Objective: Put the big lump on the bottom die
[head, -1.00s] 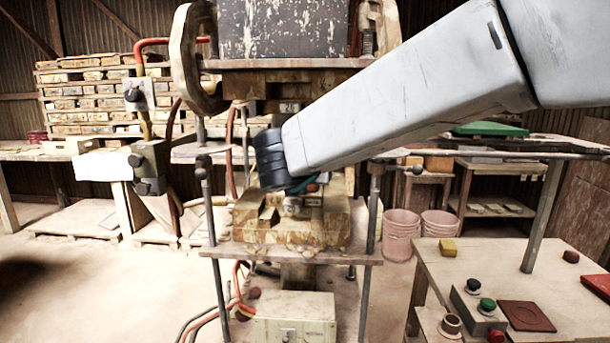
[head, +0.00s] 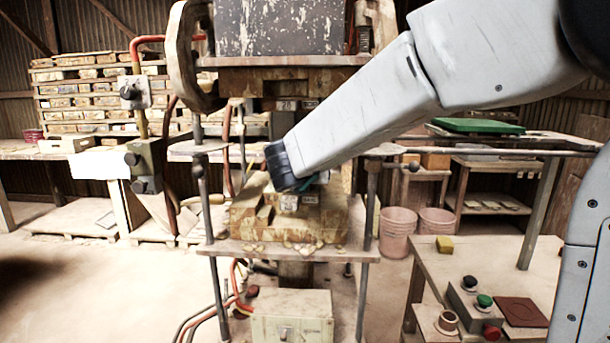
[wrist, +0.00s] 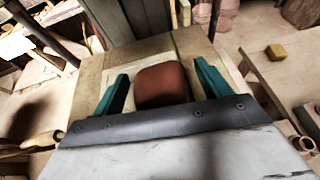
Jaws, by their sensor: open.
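The big lump, a reddish-brown rounded block (wrist: 162,85), shows in the wrist view between the green fingers of my gripper (wrist: 161,73). The lump appears to rest on the bottom die area of the press, a pale, worn block (head: 290,234) in the head view. My gripper (head: 312,184) is low over that block there, its fingers mostly hidden by my wrist. The lump is not discernible in the head view.
The upper press head (head: 283,75) hangs above my wrist. Upright rods flank the bed. A side table at right holds a yellow block (head: 445,244), a control box with buttons (head: 475,300) and a dark red tile (head: 521,311). Pink buckets (head: 397,228) stand behind.

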